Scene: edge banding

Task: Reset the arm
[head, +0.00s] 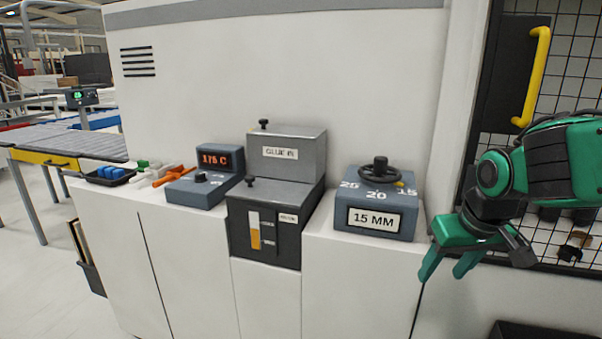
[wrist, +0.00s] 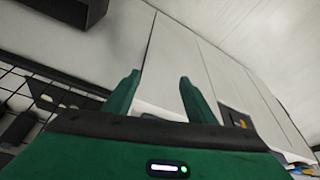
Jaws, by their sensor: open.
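My gripper (head: 447,268) is green, at the right side of the head view, in front of the white machine and right of the thickness dial box. Its two fingers point down and to the left, apart and empty. In the wrist view the gripper (wrist: 157,95) shows two green fingers spread, with nothing between them. My arm comes in from the right edge of the head view, bent at the wrist. The fingers appear clear of the machine's surfaces, though the exact gap cannot be told.
The white machine's ledge carries a 15 MM dial box (head: 376,205), a glue unit (head: 265,230), a 175 C display box (head: 204,180) and an orange-handled tool (head: 172,176). A yellow handle (head: 533,75) and wire mesh are behind my arm. A roller conveyor (head: 60,141) stands far left.

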